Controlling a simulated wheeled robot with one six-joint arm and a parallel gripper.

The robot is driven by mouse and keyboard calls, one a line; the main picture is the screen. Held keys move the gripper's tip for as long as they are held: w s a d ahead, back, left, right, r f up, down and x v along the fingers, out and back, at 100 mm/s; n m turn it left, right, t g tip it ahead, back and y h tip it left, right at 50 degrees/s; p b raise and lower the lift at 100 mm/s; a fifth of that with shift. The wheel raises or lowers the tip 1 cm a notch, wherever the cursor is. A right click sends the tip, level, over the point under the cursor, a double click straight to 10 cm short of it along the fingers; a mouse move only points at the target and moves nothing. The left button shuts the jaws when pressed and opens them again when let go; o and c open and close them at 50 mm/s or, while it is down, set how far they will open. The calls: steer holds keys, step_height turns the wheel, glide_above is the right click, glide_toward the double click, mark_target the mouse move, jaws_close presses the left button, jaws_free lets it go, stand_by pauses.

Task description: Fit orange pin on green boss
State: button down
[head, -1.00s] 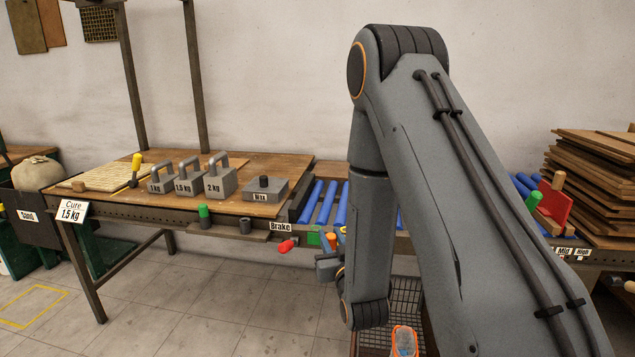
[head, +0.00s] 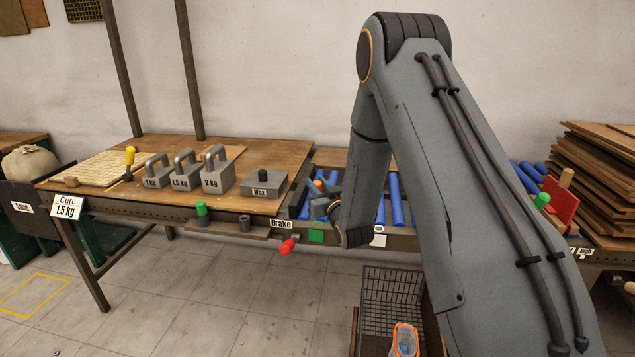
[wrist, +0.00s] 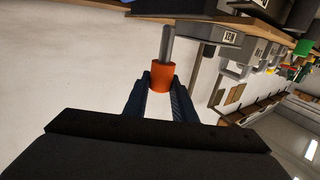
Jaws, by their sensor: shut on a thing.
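My gripper (wrist: 160,82) is shut on the orange pin, an orange collar (wrist: 161,78) with a grey shaft (wrist: 167,43) pointing away from the jaws. In the head view my gripper (head: 325,196) is over the blue rollers, partly hidden by its own wrist, and a small orange patch of the pin (head: 318,184) shows. A green square (head: 316,237) is on the bench front below it, right of the Brake label. A green cylinder (head: 202,209) stands on the ledge to the left, and another green piece (head: 542,201) is at the right. I cannot tell which is the green boss.
Grey weights (head: 213,178) and a Wax block (head: 264,188) stand on the wooden bench (head: 225,152). A red knob (head: 287,246) sticks out below the Brake label (head: 281,224). A wire basket (head: 388,290) is below. Stacked boards (head: 600,165) stand at right.

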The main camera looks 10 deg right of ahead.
steer(key=shift+s+f, duration=0.1)
steer(key=shift+s, duration=0.05)
steer(key=shift+f+b, duration=1.75)
steer(key=shift+f, duration=0.9)
step_height(320, 180, down, 6)
steer(key=b, duration=0.3)
steer(key=shift+b, duration=0.35)
steer(key=c, duration=1.4)
jaws_free()
steer(key=shift+f, duration=0.1)
steer(key=s, duration=0.5)
steer(key=s+d, duration=0.1)
steer(key=s, duration=0.1)
steer(key=shift+s, duration=0.4)
